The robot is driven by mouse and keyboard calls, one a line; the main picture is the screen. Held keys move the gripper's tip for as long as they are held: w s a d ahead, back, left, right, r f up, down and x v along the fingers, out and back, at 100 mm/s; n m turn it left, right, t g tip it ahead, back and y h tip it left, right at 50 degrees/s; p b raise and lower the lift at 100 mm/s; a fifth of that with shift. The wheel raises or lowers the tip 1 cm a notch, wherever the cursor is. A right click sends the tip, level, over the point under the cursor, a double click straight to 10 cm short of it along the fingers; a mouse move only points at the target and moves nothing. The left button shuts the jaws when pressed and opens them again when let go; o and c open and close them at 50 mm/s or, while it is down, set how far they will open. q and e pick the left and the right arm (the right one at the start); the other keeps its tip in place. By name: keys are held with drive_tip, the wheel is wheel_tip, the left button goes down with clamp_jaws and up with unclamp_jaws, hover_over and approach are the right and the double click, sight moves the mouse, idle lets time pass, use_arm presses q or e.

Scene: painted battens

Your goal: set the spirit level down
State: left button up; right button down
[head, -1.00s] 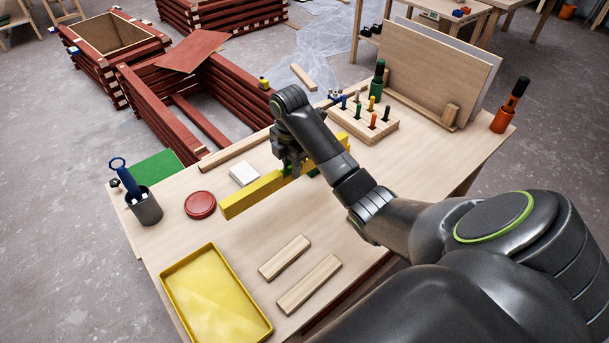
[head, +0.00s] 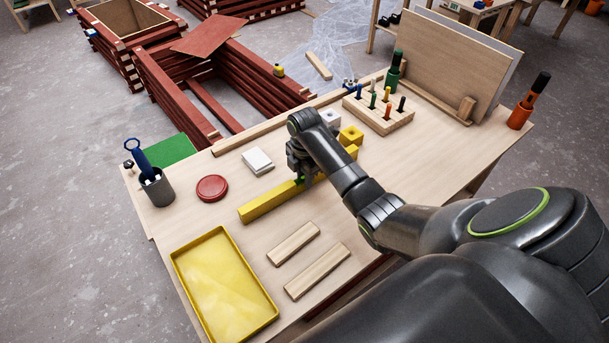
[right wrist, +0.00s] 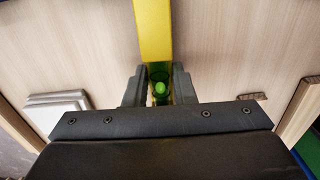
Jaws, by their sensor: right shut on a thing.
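The spirit level is a long yellow bar (head: 268,202) with a green vial, lying diagonally over the workbench (head: 195,223). My right gripper (head: 303,178) is shut on it around its middle, coming from above. The level is level with the bench top and looks at or very near its surface; I cannot tell whether it touches. In the right wrist view the yellow bar (right wrist: 153,30) runs between the two fingers (right wrist: 160,88), with the green vial between them. My forearm hides part of its far end. My left gripper is not in view.
A white pad (head: 257,161), a red lid (head: 212,188) and a grey cup (head: 158,188) lie left of the level. Two wooden strips (head: 317,271) and a yellow tray (head: 224,285) lie in front. A yellow block (head: 351,135) and a peg rack (head: 378,118) stand behind.

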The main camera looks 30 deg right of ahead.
drive_tip(key=c, duration=1.2)
unclamp_jaws()
wheel_tip(320, 180, up, 8)
drive_tip(key=shift+r, duration=0.1)
drive_tip(key=shift+r+p, duration=1.3)
drive_tip(key=shift+r, duration=0.8)
drive_tip(key=shift+f, duration=0.1)
